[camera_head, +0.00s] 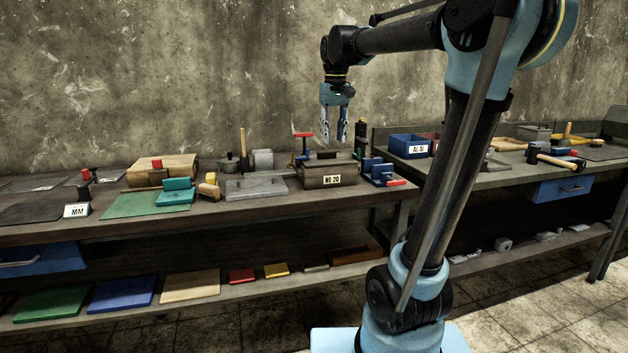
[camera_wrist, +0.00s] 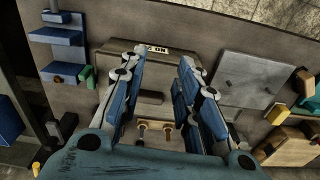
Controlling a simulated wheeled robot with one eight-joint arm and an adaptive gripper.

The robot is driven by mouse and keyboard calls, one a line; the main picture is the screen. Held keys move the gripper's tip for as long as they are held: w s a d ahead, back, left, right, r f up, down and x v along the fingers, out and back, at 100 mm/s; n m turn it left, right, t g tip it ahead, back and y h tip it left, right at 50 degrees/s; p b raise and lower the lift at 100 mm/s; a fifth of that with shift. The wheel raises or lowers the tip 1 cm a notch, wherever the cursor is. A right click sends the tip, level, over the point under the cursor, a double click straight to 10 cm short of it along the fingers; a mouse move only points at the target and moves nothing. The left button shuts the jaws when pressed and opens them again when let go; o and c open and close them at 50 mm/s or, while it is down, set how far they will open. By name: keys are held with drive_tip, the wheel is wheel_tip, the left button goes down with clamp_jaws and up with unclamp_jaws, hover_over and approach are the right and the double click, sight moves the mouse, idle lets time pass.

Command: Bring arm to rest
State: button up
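My gripper (camera_head: 334,128) hangs from my raised arm, pointing down above the right end of the left workbench. It is over a brown box labelled "NO 20" (camera_head: 327,175) and apart from it. In the wrist view my gripper (camera_wrist: 160,68) shows two blue-grey fingers spread apart with nothing between them. The brown box (camera_wrist: 150,77) lies below, seen through the gap between the fingers.
A red-handled clamp (camera_head: 303,140), a grey plate (camera_head: 256,187) and a blue fixture (camera_head: 378,170) surround the box. A blue bin marked "AL-SI" (camera_head: 408,146) and a hammer (camera_head: 550,156) are on the right bench. Air above the benches is clear.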

drive_tip(key=s+d+f, duration=0.4)
drive_tip(key=s+f, duration=0.4)
drive_tip(key=f, duration=0.2)
drive_tip(key=s+d+f+m+t, duration=0.1)
drive_tip(key=s+d+f, duration=0.3)
drive_tip(key=s+f, duration=0.5)
drive_tip(key=s+d+f+m, duration=0.1)
drive_tip(key=s+d+f, duration=0.4)
drive_tip(key=s+f, duration=0.3)
wheel_tip(320, 180, down, 3)
drive_tip(key=shift+s+r+t, duration=0.2)
drive_tip(key=shift+t, duration=0.1)
drive_tip(key=shift+w+f, duration=0.2)
drive_tip(key=shift+w, duration=0.3)
